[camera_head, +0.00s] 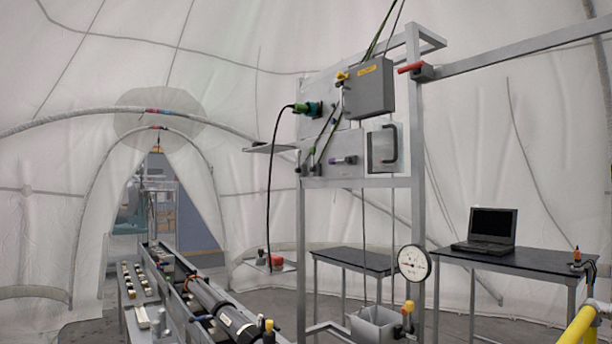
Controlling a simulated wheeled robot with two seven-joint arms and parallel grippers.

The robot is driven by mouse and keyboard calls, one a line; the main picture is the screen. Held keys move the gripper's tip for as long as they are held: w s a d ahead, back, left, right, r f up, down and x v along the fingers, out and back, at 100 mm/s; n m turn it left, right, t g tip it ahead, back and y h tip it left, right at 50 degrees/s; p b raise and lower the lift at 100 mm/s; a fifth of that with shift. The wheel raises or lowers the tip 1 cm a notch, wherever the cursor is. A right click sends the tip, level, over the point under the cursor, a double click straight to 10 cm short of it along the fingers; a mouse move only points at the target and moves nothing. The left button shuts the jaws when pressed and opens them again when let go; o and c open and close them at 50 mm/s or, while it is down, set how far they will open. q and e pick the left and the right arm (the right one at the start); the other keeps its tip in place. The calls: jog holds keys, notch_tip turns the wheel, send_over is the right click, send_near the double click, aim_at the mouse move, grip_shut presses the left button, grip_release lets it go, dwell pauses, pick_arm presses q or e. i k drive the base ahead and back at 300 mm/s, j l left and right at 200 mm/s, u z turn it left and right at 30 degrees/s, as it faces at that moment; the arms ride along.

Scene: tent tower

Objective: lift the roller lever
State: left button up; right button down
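Neither of my grippers is in view. I cannot tell for sure which part is the roller lever. A red handle (410,68) sticks out to the left from a dark block where the upper right rail meets the metal frame. A trough-like metal track (180,286) at lower left holds a long dark cylinder (222,312). Small yellow and black knobs (267,326) stand at the near end of this track. No gripper touches any of these.
A metal frame (419,190) carries grey boxes (370,91), and a round gauge (414,263) sits lower on it. A grey bin (376,328) is low between its posts. Dark tables, one with a laptop (487,228), stand at right. A yellow pipe (577,327) is at lower right. An opening in the tent wall is at left.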

aim_at(348, 159)
jog(key=i+j, duration=0.15)
jog(key=j, duration=0.3)
jog(key=i+j+z, duration=0.1)
jog(key=j, duration=0.35)
jog(key=i+j, duration=0.15)
jog(key=j, duration=0.3)
jog(key=i+j, duration=0.1)
jog(key=j, duration=0.35)
jog(key=i+j+z, duration=0.1)
jog(key=j, duration=0.4)
jog(key=i+j, duration=0.15)
jog(key=j, duration=0.3)
jog(key=i+j+z, duration=0.1)
jog(key=j, duration=0.35)
